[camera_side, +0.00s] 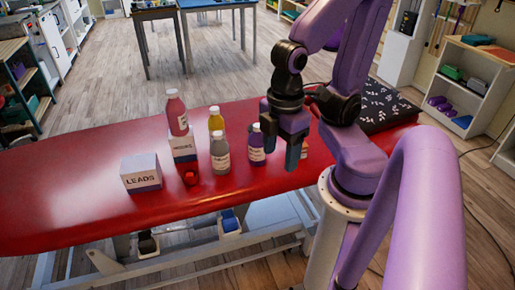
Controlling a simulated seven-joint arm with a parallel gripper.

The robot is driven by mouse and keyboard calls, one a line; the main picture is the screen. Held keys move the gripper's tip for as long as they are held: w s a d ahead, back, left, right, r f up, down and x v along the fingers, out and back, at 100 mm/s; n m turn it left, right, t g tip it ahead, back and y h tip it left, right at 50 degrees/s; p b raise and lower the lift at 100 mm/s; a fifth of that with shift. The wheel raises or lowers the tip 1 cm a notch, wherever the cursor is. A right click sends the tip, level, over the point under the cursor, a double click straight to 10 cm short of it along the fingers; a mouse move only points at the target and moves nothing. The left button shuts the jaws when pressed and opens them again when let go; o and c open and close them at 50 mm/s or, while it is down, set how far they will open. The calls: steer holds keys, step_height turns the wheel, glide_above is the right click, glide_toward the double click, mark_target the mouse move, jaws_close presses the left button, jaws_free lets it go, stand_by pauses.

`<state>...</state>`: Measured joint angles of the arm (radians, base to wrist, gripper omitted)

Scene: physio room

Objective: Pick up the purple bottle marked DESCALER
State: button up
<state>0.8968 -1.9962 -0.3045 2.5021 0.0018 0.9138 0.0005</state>
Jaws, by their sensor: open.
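The purple bottle (256,147) stands upright on the red padded table (90,205), with a pale cap and a white label too small to read. My gripper (281,148) points down just right of the purple bottle, with its dark fingers at about the bottle's height. The fingers are open. I see nothing held between them. In this view I cannot tell whether a finger touches the bottle.
A red object (190,177) and a LEADS box (141,173) are further left. The table's left end is clear.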

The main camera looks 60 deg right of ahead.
steer(key=w+d+f+n+h, duration=0.1)
steer(key=w+d+f+h, duration=0.35)
steer(key=w+h, duration=0.2)
steer(key=w+d+f+h, duration=0.3)
steer(key=w+f+h, duration=0.3)
steer(key=w, duration=0.1)
steer(key=n+t+h, duration=0.3)
steer(key=n+h, duration=0.3)
glide_above(257, 144)
steer(key=w+d, duration=0.2)
steer(key=d, duration=0.3)
steer(key=f, duration=0.8)
steer(key=shift+s+a+f, duration=0.15)
steer(key=shift+s, duration=0.05)
jaws_close()
stand_by(0.6)
